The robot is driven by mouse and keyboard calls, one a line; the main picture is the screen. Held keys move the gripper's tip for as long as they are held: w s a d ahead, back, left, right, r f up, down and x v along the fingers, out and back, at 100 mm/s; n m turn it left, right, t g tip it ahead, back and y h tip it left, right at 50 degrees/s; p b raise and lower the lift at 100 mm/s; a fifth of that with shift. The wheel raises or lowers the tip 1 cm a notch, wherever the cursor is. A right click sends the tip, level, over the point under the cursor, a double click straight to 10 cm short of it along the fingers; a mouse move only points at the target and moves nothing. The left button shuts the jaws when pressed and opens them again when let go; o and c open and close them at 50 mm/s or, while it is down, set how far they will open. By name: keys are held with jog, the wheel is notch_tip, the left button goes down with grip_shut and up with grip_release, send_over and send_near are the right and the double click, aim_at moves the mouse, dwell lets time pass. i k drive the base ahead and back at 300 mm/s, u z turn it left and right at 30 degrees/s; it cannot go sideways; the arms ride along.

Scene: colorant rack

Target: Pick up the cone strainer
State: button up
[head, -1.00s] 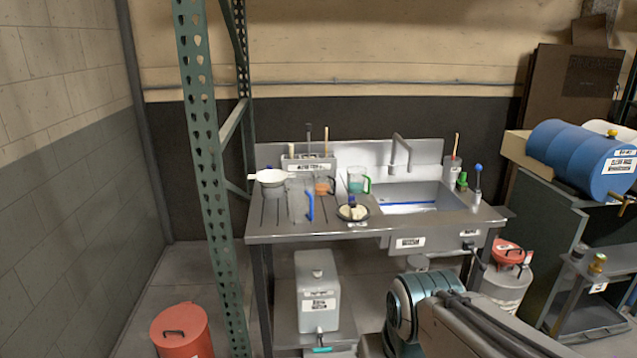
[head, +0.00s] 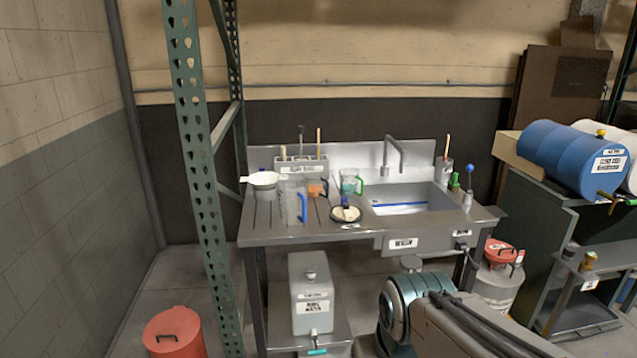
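The cone strainer appears to be the pale, wide-rimmed bowl shape (head: 262,180) at the back left of the steel sink bench (head: 300,232). A short handle points left from its rim. Its lower part is partly hidden, and I cannot tell what supports it. A clear jug with a blue handle (head: 293,203) stands just in front and to the right of it. My arm shows at the bottom right, low in front of the bench and well apart from the strainer. My gripper is out of the picture.
A green rack upright (head: 200,170) stands close to the left of the bench. Jugs with orange (head: 316,188) and green (head: 351,183) handles, a small dark dish (head: 346,214) and a tap (head: 392,152) share the benchtop. A red-lidded bin (head: 174,332) stands on the floor at left.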

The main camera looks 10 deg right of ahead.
aim_at(261, 180)
jog(key=u, duration=0.25)
jog(key=i, duration=2)
jog(key=u, duration=0.1)
